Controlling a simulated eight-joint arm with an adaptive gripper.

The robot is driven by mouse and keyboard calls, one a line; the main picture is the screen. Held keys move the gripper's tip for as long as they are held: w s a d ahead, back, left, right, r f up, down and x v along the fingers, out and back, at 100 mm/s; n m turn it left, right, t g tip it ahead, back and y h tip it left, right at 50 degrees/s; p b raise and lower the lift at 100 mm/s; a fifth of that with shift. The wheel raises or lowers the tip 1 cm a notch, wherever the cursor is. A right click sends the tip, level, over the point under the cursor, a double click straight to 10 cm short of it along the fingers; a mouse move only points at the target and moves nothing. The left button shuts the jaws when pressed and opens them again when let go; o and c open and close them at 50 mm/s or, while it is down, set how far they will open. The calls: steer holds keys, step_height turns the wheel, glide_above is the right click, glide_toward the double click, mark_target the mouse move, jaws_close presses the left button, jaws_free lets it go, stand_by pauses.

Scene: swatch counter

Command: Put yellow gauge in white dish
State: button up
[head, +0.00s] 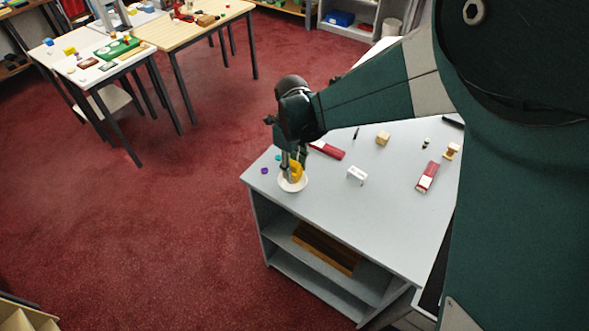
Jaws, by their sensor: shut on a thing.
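The white dish (292,184) sits near the left corner of the grey counter. My gripper (292,167) points down over it. The gripper is shut on the yellow gauge (297,172), a small curved yellow piece. The gauge is over or inside the dish; I cannot tell whether it touches the bottom. The gripper's fingers hide part of the gauge and the back of the dish.
The grey counter (330,220) also holds a white block (357,175), a red box (427,177), a red item (328,150), a tan block (383,138) and a purple piece (264,170) close to the dish. The counter's front middle is clear.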

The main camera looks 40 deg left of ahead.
steer(key=shift+f, duration=1.35)
steer(key=shift+f, duration=0.15)
steer(key=o, duration=1)
steer(key=shift+c, duration=0.2)
steer(key=shift+r, duration=0.2)
steer(key=shift+r, duration=6)
